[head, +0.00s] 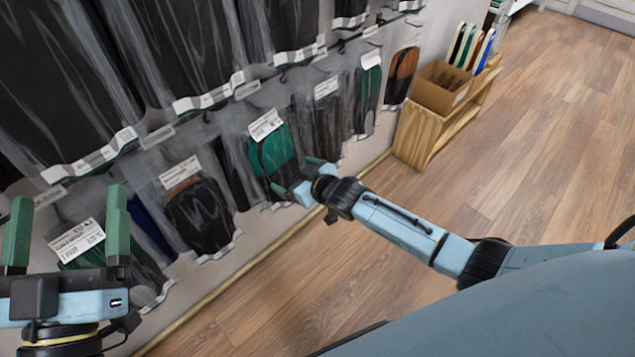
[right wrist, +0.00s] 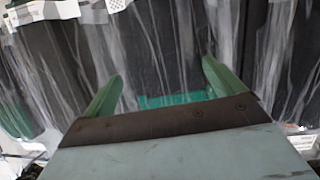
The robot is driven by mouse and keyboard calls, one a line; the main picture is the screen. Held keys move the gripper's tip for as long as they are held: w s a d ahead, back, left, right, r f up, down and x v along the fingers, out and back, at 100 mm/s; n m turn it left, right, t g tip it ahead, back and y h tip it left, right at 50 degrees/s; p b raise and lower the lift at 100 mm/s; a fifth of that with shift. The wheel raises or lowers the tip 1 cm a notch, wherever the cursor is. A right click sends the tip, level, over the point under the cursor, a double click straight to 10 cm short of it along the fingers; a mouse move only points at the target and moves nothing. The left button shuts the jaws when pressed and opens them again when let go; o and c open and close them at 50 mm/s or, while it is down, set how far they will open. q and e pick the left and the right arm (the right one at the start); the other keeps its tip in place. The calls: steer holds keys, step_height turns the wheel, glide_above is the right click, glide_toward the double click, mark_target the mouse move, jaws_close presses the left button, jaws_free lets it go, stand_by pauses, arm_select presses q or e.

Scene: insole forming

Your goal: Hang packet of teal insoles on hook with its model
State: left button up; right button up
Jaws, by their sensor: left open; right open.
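A clear packet of teal insoles (head: 278,150) with a white label hangs on the wall display in the middle of the head view. My right gripper (head: 298,172) is at the packet's lower right side, open, with its fingers close to the plastic. In the right wrist view, a teal patch (right wrist: 178,99) shows between the open fingers of the right gripper (right wrist: 162,88); whether they touch the packet I cannot tell. My left gripper (head: 64,228) is open and empty at the lower left, in front of another labelled packet (head: 85,240). The hooks are mostly hidden by labels and packets.
Packets of dark insoles (head: 200,215) hang on either side, with larger black packets (head: 190,45) above. A wooden shelf (head: 425,138) holding a cardboard box (head: 440,88) stands against the wall at the right. The wooden floor (head: 540,130) is clear.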

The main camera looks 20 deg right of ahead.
arm_select(q)
steer(key=s+a+f+g+y+p, duration=0.2)
steer(key=f+g, duration=0.5)
steer(key=f, duration=0.2)
steer(key=s+a+f+g+y+p, duration=0.2)
steer(key=a+f+g+p, duration=0.1)
steer(key=f+g, duration=0.4)
steer(key=s+a+f+n+g+y+p, duration=0.1)
steer(key=s+f+g, duration=0.3)
steer(key=s, duration=0.4)
steer(key=shift+a+f+y+p, duration=0.3)
steer(key=shift+a+f+y, duration=0.2)
steer(key=shift+a, duration=0.35)
arm_select(e)
steer(key=v, duration=1.3)
steer(key=shift+s+a, duration=0.1)
